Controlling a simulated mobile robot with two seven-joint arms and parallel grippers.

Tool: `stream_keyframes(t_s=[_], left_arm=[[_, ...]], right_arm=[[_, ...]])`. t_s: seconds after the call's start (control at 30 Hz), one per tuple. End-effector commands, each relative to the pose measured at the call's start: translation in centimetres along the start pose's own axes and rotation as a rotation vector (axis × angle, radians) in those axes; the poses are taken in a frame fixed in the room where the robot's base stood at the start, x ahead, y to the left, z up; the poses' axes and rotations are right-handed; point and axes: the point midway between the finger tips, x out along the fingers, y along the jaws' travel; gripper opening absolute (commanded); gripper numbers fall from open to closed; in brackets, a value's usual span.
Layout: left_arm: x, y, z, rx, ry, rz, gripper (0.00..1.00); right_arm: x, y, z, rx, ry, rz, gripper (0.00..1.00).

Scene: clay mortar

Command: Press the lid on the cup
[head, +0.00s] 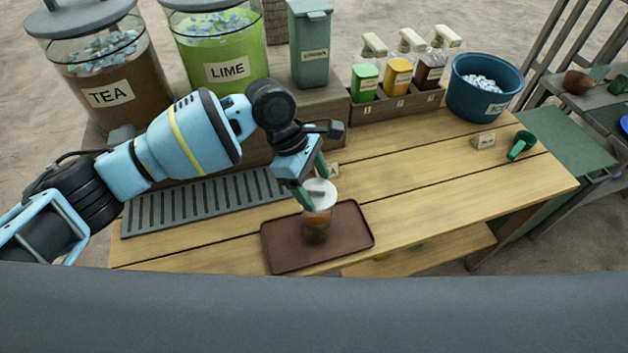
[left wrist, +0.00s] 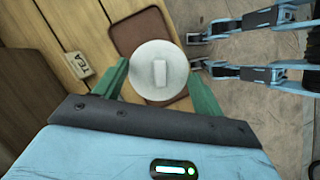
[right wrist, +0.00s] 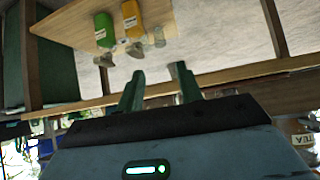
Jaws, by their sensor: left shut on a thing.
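The white lid (head: 320,194) is a round disc with a raised grip on top. It also shows in the left wrist view (left wrist: 157,88), where it hides the cup. The clear cup (head: 317,229) holds a brown-orange drink and stands upright on the brown tray (head: 350,243). The lid is at the cup's mouth; I cannot tell whether it is seated. My left gripper (head: 313,184) is shut on the lid, its green fingers on either side. My right gripper (right wrist: 160,85) has its fingers apart with nothing between them; it is outside the head view.
A grey slatted drip mat (head: 200,204) lies left of the tray. Behind stand the tea jar (head: 108,95), the lime jar (head: 225,70), a teal canister (head: 311,50), a bottle rack (head: 398,105) and a blue ice tub (head: 484,90). The table right of the tray is mostly clear.

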Motion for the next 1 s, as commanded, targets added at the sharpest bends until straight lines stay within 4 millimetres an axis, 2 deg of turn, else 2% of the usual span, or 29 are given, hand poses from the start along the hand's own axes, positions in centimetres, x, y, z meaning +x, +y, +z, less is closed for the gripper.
stream_keyframes(t_s=[0.3, 0.6, 1.0], left_arm=[[2.0, -0.1, -0.9, -0.001, 0.001, -0.006, 0.49], [4.1, -0.1, -1.7, -0.002, -0.001, -0.008, 0.49], [5.7, 0.0, -2.4, 0.001, 0.000, -0.001, 0.49]], right_arm=[[0.0, -0.2, 1.5, 0.006, -0.030, -0.004, 0.36], [0.0, -0.8, 4.0, 0.021, -0.077, -0.013, 0.36], [0.1, -1.0, 3.3, 0.026, -0.064, -0.013, 0.36]])
